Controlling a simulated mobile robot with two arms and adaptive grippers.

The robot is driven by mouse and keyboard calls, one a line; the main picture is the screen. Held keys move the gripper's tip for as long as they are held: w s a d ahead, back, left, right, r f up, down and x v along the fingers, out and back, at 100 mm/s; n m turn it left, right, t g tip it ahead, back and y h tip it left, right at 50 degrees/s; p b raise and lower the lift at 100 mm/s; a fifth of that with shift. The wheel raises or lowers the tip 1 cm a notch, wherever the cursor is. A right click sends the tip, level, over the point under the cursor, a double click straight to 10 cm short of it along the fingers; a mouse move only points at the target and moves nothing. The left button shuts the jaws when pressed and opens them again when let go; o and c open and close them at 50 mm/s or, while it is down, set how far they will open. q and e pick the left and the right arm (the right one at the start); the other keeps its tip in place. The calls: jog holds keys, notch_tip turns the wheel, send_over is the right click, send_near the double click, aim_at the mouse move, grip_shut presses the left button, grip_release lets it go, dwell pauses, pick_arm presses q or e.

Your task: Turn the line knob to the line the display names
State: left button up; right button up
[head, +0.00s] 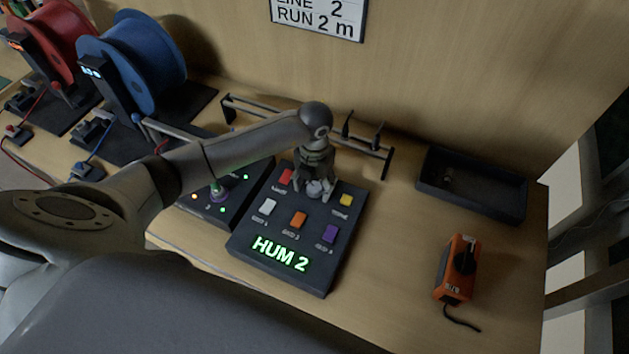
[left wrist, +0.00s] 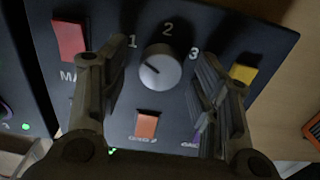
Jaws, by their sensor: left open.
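The line knob (left wrist: 160,68) is a round grey dial with the numbers 1, 2 and 3 around its top in the left wrist view. The knob sits on a dark control box (head: 246,246) whose green display (head: 279,253) reads "HUM 2". A wall sign (head: 318,15) reads "LINE 2, RUN 2 m". My left gripper (head: 314,190) points down over the knob, open, with one finger on each side of it. I cannot tell whether the fingers touch it. My right gripper is out of view.
The box has red (head: 286,176), yellow (head: 346,200), white, orange and purple buttons. A second dark box (head: 232,211) with lit dots stands to its left. Red and blue reels (head: 150,60) stand at the back left. A black tray (head: 470,205) and an orange device (head: 456,268) lie right.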

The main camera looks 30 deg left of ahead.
pick_arm(q)
jog(key=shift+f, duration=0.15)
jog(key=c, duration=1)
jog(key=shift+f+m+b, duration=0.1)
jog(key=shift+m+b, duration=0.8)
jog(key=shift+b, duration=0.2)
jog(key=shift+c, duration=0.2)
jog(key=m+b, duration=0.6)
jog(key=shift+w+f, duration=0.1)
jog(key=shift+r+m+b, duration=0.15)
jog(key=shift+m+b, duration=0.85)
jog(key=shift+b, duration=0.1)
jog(key=shift+r+m+b, duration=0.1)
jog(key=shift+m+b, duration=0.9)
jog(key=shift+b, duration=0.05)
jog(key=o, duration=1)
